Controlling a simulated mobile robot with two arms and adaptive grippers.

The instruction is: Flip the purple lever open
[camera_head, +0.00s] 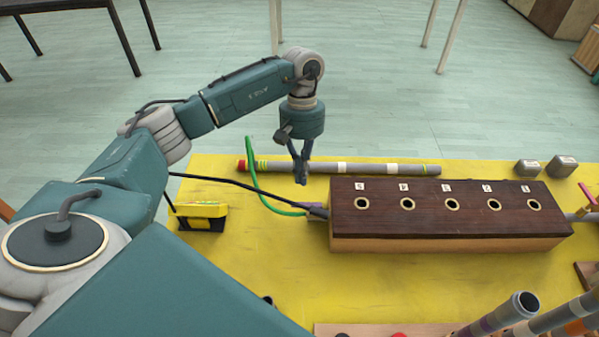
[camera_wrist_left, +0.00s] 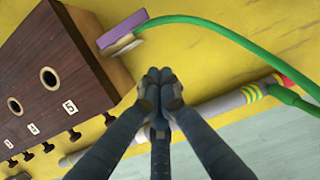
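My left gripper (camera_head: 301,181) hangs fingers down behind the lever, above the yellow table. In the wrist view its fingertips (camera_wrist_left: 159,88) are together with nothing between them, apart from the lever. My right gripper is out of view.
A grey pipe (camera_head: 375,168) with coloured bands lies behind the box. A black-and-yellow case (camera_head: 202,216) stands at left. Two small metal blocks (camera_head: 527,168) sit at back right. Pipes (camera_head: 500,314) stand at front right. The yellow table (camera_head: 370,290) is bare before the box.

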